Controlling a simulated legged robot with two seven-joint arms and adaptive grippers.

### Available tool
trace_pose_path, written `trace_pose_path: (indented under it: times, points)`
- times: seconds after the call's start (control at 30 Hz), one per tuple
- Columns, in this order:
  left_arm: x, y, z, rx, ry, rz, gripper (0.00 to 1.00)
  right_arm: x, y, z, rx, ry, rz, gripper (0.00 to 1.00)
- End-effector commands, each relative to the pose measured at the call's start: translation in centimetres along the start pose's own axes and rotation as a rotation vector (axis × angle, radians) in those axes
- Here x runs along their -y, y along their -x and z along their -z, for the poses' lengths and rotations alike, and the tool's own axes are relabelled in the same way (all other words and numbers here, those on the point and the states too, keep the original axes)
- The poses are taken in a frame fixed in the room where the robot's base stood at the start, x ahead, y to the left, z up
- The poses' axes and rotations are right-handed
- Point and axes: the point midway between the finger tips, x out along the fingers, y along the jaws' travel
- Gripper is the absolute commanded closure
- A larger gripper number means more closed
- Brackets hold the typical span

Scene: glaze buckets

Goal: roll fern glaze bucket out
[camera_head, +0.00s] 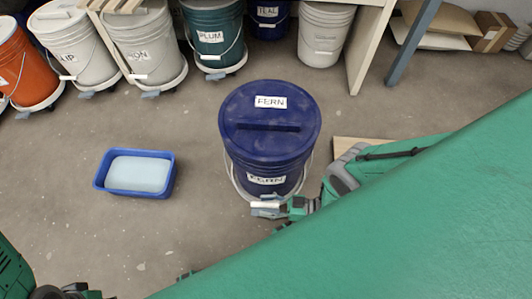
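The fern glaze bucket (236,147) is dark blue and stands upright on open floor, with a FERN label on its lid and another on its front. Its wire handle hangs down at the front with a pale grip (265,205). My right gripper (272,209) is at the front base of the bucket, at the handle grip and a grey tab there. Its fingers are too small and overlapped to tell whether they are closed. My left gripper (68,292) is at the bottom left edge, far from the bucket and partly cut off.
A blue tub (168,178) with pale contents sits left of the bucket. Several labelled buckets, including PLUM (212,22) and TEAL (269,18), stand under a shelf behind. A shelf leg (368,50) and a flat board (345,145) are right. Floor front left is clear.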

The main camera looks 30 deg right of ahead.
Motion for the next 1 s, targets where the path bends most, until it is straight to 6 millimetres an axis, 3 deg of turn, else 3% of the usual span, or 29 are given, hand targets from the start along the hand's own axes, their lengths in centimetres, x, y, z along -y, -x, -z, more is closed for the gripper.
trace_pose_path:
  times: [0.17,0.5,0.7,1.0]
  points:
    - [0.0,0.1,-0.1,-0.002,0.000,0.000,1.00,-0.1,1.2,0.0,0.001,0.000,-0.001,0.63]
    - [0.0,0.1,-0.1,-0.002,0.000,0.000,1.00,0.0,8.2,-0.2,0.003,-0.001,-0.002,0.63]
    - [0.0,0.1,-0.1,-0.002,0.000,0.000,1.00,0.0,11.1,-0.2,0.002,-0.001,-0.001,0.63]
    - [0.0,0.0,-0.1,-0.002,0.000,0.000,1.00,0.0,12.1,-0.1,0.000,-0.001,0.000,0.63]
